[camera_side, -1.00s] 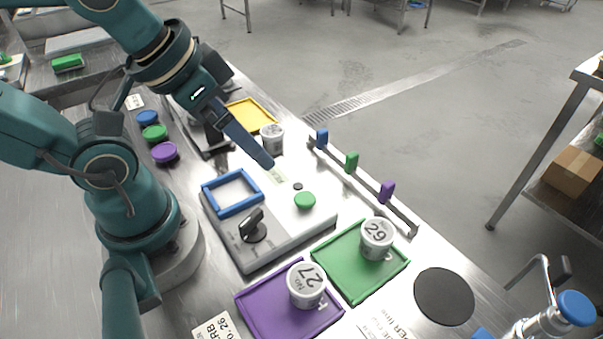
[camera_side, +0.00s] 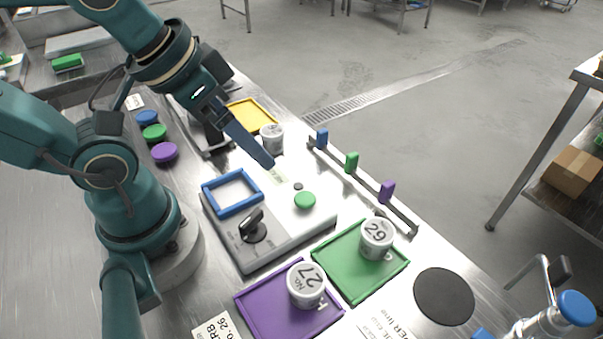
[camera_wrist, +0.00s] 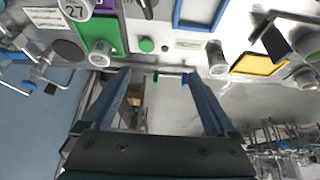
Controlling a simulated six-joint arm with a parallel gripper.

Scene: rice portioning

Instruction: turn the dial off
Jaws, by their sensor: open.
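The black dial (camera_side: 253,228) stands on the front left of the grey machine (camera_side: 290,232), beside a blue square frame (camera_side: 232,192) and a green round button (camera_side: 305,200). In the wrist view the dial (camera_wrist: 148,8) is at the top edge, partly cut off, with the green button (camera_wrist: 146,45) below it. My gripper (camera_side: 268,163) is above the back of the machine, apart from the dial. In the wrist view my gripper (camera_wrist: 165,75) has its two fingers spread wide with nothing between them.
Cup 27 (camera_side: 306,286) stands on the purple tray (camera_side: 262,313), and cup 29 (camera_side: 376,238) on the green tray (camera_side: 345,286). Another cup (camera_side: 273,139) stands near the yellow tray (camera_side: 262,112). A rail (camera_side: 345,180) with coloured tabs runs along the right edge. A black disc (camera_side: 444,296) lies front right.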

